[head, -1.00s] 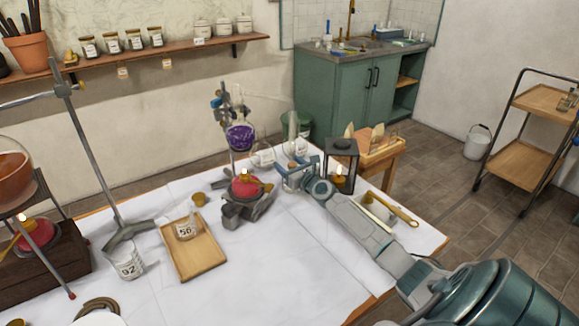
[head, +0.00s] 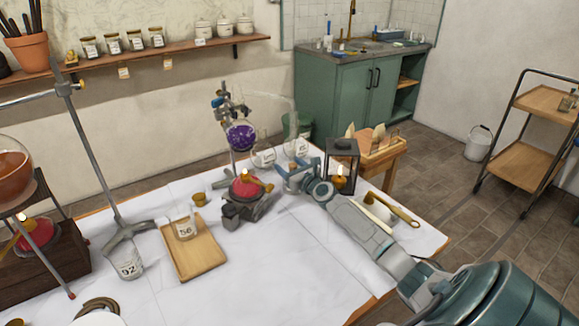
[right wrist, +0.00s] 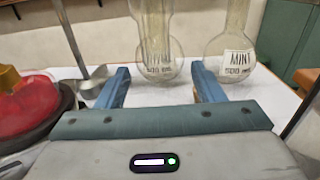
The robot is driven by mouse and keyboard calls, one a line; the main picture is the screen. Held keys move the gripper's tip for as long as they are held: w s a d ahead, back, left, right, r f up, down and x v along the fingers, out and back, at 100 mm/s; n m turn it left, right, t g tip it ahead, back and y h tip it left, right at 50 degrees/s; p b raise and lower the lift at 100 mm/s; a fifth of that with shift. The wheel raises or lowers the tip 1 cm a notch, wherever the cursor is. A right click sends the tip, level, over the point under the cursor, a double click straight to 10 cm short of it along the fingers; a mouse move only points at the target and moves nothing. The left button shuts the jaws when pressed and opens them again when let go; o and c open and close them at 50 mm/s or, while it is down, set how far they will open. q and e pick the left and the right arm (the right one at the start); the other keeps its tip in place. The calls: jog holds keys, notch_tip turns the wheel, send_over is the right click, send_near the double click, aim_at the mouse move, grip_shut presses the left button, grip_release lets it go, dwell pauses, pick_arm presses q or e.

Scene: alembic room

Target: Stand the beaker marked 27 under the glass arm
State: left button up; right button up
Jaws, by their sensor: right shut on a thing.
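My right gripper (head: 289,170) is low at the back of the white table, beside the burner. It also shows in the right wrist view (right wrist: 161,84), with its fingers apart on something of clear glass. I take this to be the beaker marked 27; its outline and number do not show clearly. The glass arm (head: 293,108) reaches right from the flask of purple liquid (head: 240,135) and bends down behind the gripper. My left gripper is out of view.
A red burner (head: 246,186) stands left of my gripper, and a black lantern (head: 342,165) close on its right. A beaker marked 56 (head: 184,229) stands on a wooden tray (head: 205,258). A beaker marked 92 (head: 129,262) is further left. The front middle of the table is clear.

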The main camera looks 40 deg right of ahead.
jog(key=shift+f, duration=0.1)
jog(key=o, duration=1.3)
jog(key=shift+o, duration=0.2)
jog(key=shift+s+a+p, duration=0.15)
jog(key=shift+s+p, duration=0.2)
jog(key=shift+s, duration=0.9)
jog(key=shift+s+a+p, duration=0.15)
jog(key=shift+s+p, duration=0.15)
jog(key=shift+s, duration=0.9)
jog(key=shift+s+a, duration=0.15)
jog(key=shift+s, duration=1.15)
jog(key=shift+s+a, duration=0.1)
jog(key=shift+s, duration=1.15)
